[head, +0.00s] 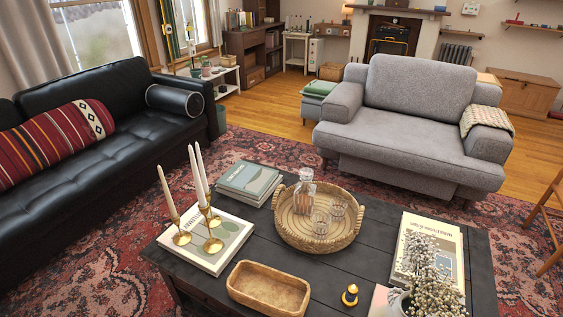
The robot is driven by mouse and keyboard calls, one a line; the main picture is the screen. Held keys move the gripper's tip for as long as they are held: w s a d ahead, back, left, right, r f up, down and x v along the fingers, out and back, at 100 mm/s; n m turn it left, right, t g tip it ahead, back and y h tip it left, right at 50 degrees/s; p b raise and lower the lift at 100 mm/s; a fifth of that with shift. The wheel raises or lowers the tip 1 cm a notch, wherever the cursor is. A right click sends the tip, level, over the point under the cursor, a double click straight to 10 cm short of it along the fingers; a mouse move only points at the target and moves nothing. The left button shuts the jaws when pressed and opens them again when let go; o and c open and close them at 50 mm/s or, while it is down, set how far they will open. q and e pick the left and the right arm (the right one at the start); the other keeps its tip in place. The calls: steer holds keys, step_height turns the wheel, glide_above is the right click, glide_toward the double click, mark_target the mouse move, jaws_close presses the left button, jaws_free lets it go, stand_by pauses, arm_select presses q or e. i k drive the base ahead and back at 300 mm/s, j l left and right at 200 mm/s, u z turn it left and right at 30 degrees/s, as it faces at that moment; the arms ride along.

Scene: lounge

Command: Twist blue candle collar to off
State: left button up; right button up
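No blue candle or blue collar can be made out in the head view. White taper candles (196,172) stand upright in brass holders (211,243) on a pale book at the left of the dark coffee table (330,273). A small gold and black object (350,295) stands near the table's front edge; I cannot tell what it is. Neither of my grippers is in view.
A round wicker tray (318,240) holds a glass decanter and glasses.

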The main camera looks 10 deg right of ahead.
mark_target(353, 290)
steer(key=z, duration=1.05)
steer(key=i+l+u, duration=0.15)
steer(key=l, duration=0.15)
steer(key=j+z, duration=0.5)
steer(key=j, duration=0.35)
steer(key=i+j, duration=0.25)
steer(key=i, duration=0.2)
steer(key=i+j, duration=0.3)
steer(key=i+z, duration=0.05)
steer(key=i, duration=0.05)
